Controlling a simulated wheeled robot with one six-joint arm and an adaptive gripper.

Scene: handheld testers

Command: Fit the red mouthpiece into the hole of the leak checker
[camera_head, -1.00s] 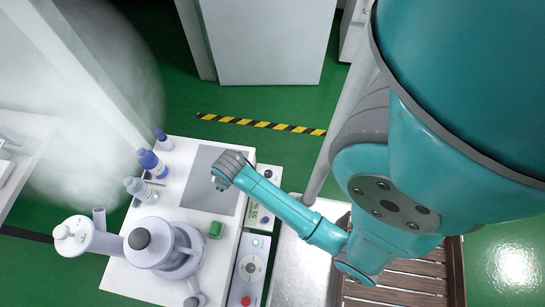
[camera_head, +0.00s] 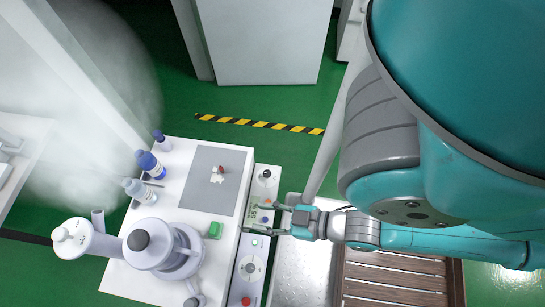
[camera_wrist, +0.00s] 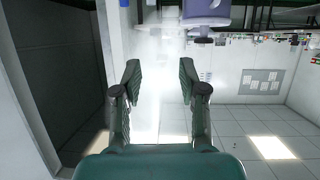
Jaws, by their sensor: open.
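A small red piece, which looks like the mouthpiece (camera_head: 219,169), is on a small white part on the grey mat of the white table. My gripper (camera_head: 270,214) is open and empty, to the right of and nearer than the mat, with its fingers pointing left over the instruments at the table's right edge. Those instruments, likely including the leak checker (camera_head: 249,266), have knobs and a small display; I cannot make out a hole. In the wrist view my open fingers (camera_wrist: 160,82) have nothing between them.
Green floor lies beyond the table.

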